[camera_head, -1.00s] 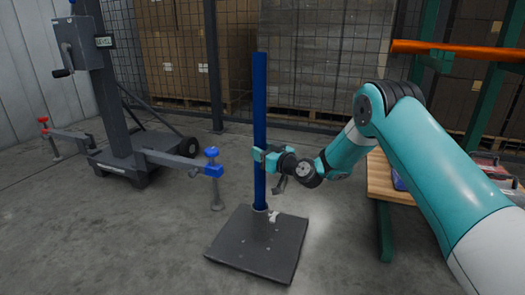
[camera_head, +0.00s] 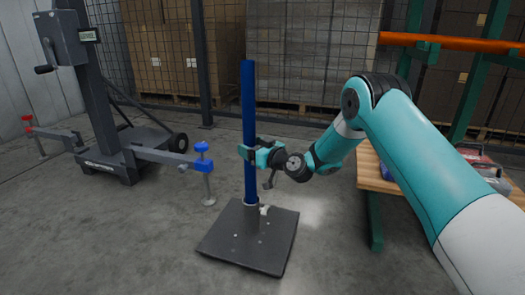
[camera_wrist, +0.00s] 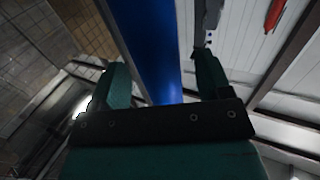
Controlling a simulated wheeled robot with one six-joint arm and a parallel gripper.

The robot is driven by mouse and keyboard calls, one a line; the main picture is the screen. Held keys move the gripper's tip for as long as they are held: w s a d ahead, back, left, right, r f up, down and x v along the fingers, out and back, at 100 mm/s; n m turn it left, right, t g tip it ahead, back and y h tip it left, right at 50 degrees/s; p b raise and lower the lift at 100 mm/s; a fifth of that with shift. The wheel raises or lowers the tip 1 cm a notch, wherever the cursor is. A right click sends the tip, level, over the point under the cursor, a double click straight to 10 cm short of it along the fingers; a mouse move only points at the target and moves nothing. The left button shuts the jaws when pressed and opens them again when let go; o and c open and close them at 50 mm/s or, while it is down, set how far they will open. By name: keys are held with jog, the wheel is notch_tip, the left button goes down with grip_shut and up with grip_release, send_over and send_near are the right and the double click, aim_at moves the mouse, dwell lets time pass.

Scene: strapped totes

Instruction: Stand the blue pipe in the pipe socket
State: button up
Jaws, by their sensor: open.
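The blue pipe (camera_head: 249,110) stands upright, its lower end at the pipe socket (camera_head: 251,204) on a dark square base plate (camera_head: 232,241) on the floor. My gripper (camera_head: 248,152) is beside the pipe at about mid height, with its open fingers around or close to it. In the wrist view the blue pipe (camera_wrist: 153,50) runs between the two teal fingers (camera_wrist: 160,80), with a gap on the right side. The inside of the socket is hidden.
A dark wheeled lift stand (camera_head: 98,90) with a blue-knobbed arm (camera_head: 201,157) is left of the pipe. A wooden-topped bench (camera_head: 372,175) stands at the right. An orange beam (camera_head: 440,42) is at the upper right. Caged pallets are behind; the floor in front is clear.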

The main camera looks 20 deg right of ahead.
jog(key=b+v, duration=0.8)
jog(key=v, duration=0.9)
dwell(0.5)
jog(key=s+a+r+n+g+y+p, duration=0.3)
jog(key=s+a+r+n+g+p, duration=0.2)
jog(key=s+a+r+g+p, duration=0.9)
jog(key=s+r+m+g+h+p, duration=0.25)
jog(key=s+r+h+p, duration=0.45)
jog(key=s+r+p, duration=1)
notch_tip(320, 180, up, 38)
jog(key=s+m+p, duration=0.1)
jog(key=s+p, duration=0.1)
jog(key=p, duration=3.3)
jog(key=shift+d+t, duration=0.35)
jog(key=shift+d, duration=0.05)
